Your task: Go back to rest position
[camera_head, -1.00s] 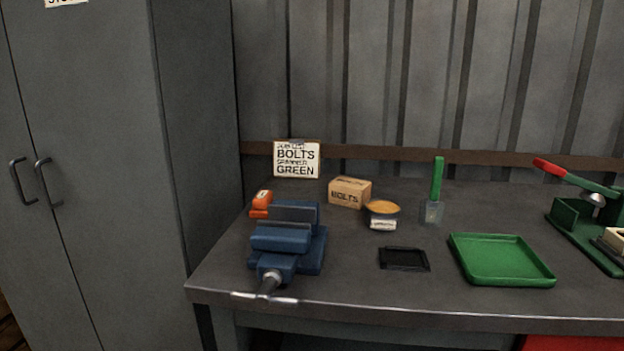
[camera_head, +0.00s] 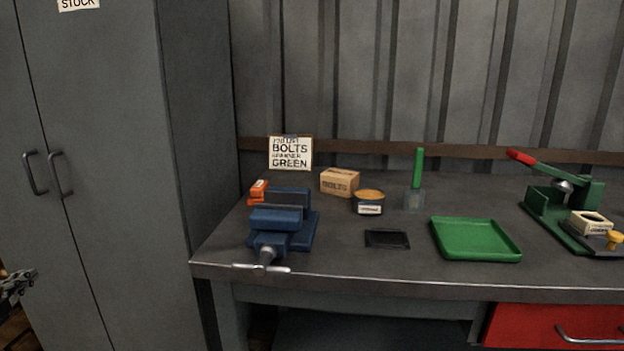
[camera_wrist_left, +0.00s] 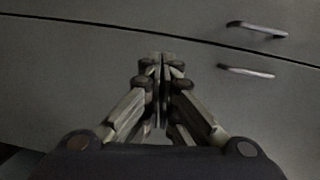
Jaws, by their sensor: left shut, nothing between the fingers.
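My left gripper (camera_head: 18,283) shows at the left edge of the head view, low in front of the grey cabinet and away from the workbench. In the left wrist view its fingers (camera_wrist_left: 161,62) are together with nothing between them. The grey cabinet doors (camera_wrist_left: 90,55) with two handles fill the background of that view. My right gripper is not in either view.
The workbench (camera_head: 330,275) carries a blue vise (camera_head: 280,225), a bolts box (camera_head: 339,182), a tin (camera_head: 368,203), a green-handled tool (camera_head: 418,168), a black tray (camera_head: 387,239), a green tray (camera_head: 475,240) and a green press (camera_head: 560,205). A red drawer (camera_head: 555,326) is below.

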